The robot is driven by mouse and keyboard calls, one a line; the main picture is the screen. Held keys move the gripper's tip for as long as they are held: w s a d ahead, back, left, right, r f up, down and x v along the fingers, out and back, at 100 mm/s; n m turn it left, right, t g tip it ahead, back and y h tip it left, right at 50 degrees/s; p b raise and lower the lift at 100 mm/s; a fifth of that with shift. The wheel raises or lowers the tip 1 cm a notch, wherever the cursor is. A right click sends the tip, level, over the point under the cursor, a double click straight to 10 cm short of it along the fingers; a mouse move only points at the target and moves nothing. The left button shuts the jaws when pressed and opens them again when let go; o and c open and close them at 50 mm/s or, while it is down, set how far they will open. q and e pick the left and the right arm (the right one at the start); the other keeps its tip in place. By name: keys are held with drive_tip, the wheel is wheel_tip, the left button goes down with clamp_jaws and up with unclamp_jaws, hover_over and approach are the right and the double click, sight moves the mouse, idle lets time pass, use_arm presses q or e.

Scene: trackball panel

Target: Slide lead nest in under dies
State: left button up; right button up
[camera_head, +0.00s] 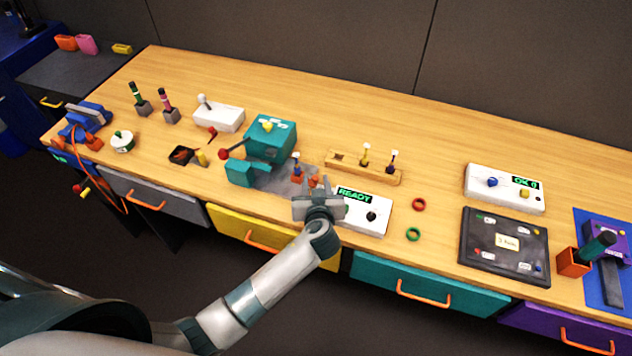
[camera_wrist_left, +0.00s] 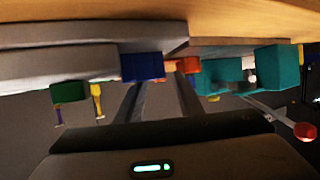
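The teal press (camera_head: 270,138) stands on a grey base plate (camera_head: 268,185); its dies are not clear at this size. Small orange parts (camera_head: 314,181) sit on the plate's right side, one with a dark blue upright piece (camera_head: 296,161). I take these to be the lead nest, but cannot be sure. My left gripper (camera_head: 319,203) is just in front of them and looks open and empty. In the left wrist view, which is upside down, its two fingers (camera_wrist_left: 158,88) are apart, pointing towards a blue block (camera_wrist_left: 142,66) and an orange part (camera_wrist_left: 188,66). My right gripper is out of view.
A white box reading READY (camera_head: 362,209) is close to the right of my left gripper. A wooden rack (camera_head: 362,168) with upright pins stands behind it. A red ring (camera_head: 418,204) and a green ring (camera_head: 413,234) lie further right. Drawers with orange handles line the front edge.

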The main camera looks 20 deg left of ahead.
use_arm(q)
clamp_jaws()
drive_tip(key=shift+w+a+b, duration=0.15)
drive_tip(key=shift+a+b, duration=0.15)
drive_tip(key=shift+a, duration=4.4)
unclamp_jaws()
drive_tip(key=shift+a, duration=0.15)
drive_tip(key=shift+d, duration=0.2)
